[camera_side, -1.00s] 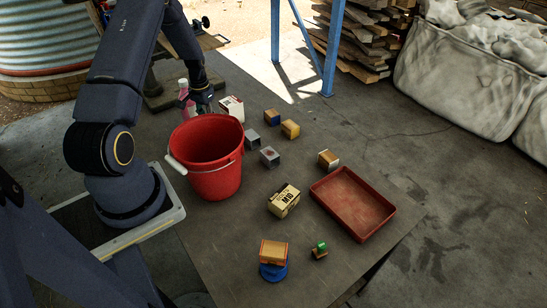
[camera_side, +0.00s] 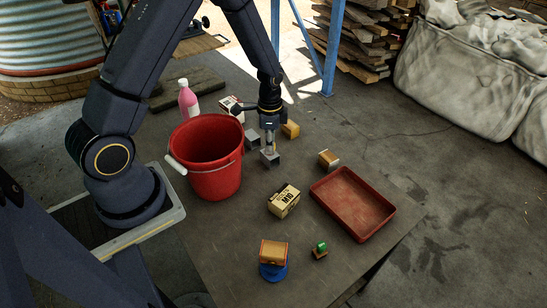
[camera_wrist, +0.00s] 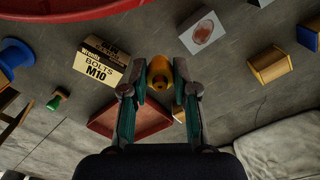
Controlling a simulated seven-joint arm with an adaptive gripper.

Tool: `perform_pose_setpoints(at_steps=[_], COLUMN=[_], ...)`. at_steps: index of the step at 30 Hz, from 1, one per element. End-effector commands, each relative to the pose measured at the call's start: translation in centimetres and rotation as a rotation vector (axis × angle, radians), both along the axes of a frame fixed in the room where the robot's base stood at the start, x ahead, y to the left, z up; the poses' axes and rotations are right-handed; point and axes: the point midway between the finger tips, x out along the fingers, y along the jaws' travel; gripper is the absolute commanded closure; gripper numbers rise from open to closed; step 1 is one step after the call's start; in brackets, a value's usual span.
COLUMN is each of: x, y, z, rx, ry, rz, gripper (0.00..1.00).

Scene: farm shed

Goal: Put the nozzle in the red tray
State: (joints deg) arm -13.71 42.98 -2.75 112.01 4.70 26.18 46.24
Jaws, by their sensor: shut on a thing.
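The nozzle, a yellow-orange rounded piece (camera_wrist: 160,73), sits between the fingertips of my gripper (camera_wrist: 160,88) in the wrist view. My gripper is shut on it. In the side view my gripper (camera_side: 270,138) points down over the small boxes right of the bucket, and the nozzle is small and hard to make out there. The red tray (camera_side: 318,199) lies empty at the right of the table, ahead and to the right of my gripper. In the wrist view the tray (camera_wrist: 103,124) shows behind my fingers, partly hidden by them.
A red bucket (camera_side: 213,182) stands left of my gripper. A bolts box (camera_side: 284,201) and a yellow-and-white block (camera_side: 329,159) lie near the tray.

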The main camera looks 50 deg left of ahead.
Motion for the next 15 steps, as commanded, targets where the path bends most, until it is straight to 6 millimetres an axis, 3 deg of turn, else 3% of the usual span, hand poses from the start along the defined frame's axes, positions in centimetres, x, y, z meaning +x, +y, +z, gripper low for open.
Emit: perform_pose_setpoints(at_steps=[1,6,10,15], x=[-0.1,-1.6,-2.8,-3.2], y=[-3.4,-12.1,-16.6,-19.6], z=[0.4,1.3,1.9,2.3], rx=[-0.001,-0.004,-0.005,-0.005], ry=[0.001,-0.001,-0.005,-0.017], rz=[-0.102,-0.366,-0.497,-0.577], gripper=[0.94,0.94,0.94,0.94])
